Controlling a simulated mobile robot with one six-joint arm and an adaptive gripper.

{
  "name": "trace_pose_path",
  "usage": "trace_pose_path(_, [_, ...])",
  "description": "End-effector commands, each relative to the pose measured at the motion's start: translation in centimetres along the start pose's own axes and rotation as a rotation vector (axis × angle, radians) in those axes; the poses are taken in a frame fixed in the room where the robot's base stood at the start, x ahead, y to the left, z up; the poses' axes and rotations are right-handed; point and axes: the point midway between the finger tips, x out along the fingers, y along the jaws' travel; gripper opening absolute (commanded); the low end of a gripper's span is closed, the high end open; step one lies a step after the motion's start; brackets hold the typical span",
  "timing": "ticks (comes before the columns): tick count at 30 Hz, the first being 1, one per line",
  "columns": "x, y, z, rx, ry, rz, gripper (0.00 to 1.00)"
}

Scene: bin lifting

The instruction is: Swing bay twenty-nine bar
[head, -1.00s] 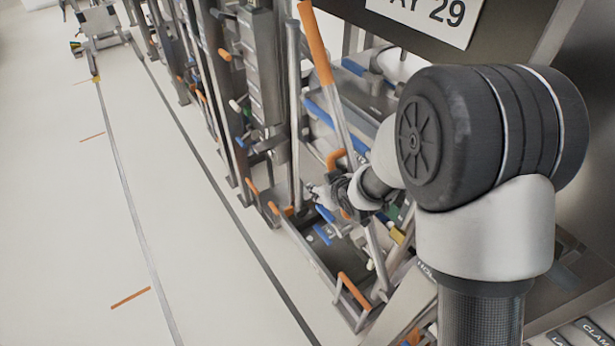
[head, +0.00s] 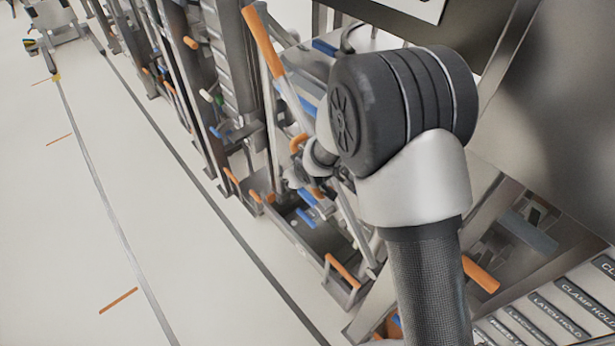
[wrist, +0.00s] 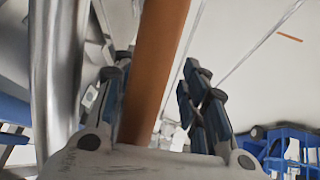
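A long steel bar with an orange grip (head: 263,40) leans up and to the left in the head view, and its lower part passes behind my arm. My gripper (head: 300,178) is low in the bay beside the bar, partly hidden by my wrist. In the wrist view, an orange handle (wrist: 155,60) runs up between the fingers of my gripper (wrist: 150,88). The fingers are apart, with a clear gap between the handle and the right finger. The left finger is close to the handle; contact cannot be told. Which orange handle this is cannot be told either.
A white sign (head: 412,8) is cut off at the top. A labelled panel (head: 560,305) is at lower right. A steel frame with an orange-ended handle (head: 342,270) stands below the bay.

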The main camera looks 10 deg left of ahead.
Motion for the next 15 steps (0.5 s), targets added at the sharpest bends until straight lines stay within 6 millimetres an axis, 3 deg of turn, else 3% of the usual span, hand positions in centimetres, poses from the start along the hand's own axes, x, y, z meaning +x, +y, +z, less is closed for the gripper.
trace_pose_path(15, [-3.8,-0.1,0.7,-0.004,0.001,-0.001,0.38])
